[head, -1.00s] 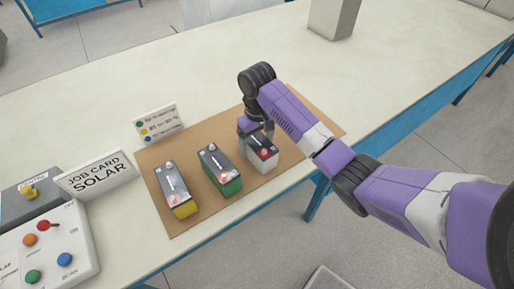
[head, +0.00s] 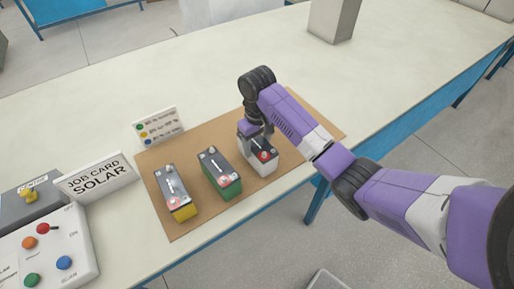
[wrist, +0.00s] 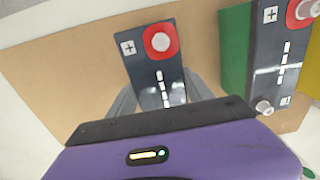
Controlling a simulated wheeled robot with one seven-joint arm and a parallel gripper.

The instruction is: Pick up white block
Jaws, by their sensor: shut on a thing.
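The white block (head: 264,163) is a battery-shaped block with a white body, a dark top and a red terminal. It is at the right end of a row of three. In the wrist view its dark top (wrist: 150,65) is upright between the grey fingers. My gripper (head: 256,138) is over it, pointing down, and is shut on it. Its purple body hides the block's near end in the wrist view. I cannot tell whether the block is clear of the mat.
A green block (head: 220,175) stands close to the left, with a yellow block (head: 178,195) beyond it. All are on a brown mat (head: 205,222). A small colour-dot sign (head: 158,126), a job card (head: 98,178) and a button panel (head: 50,250) are farther left.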

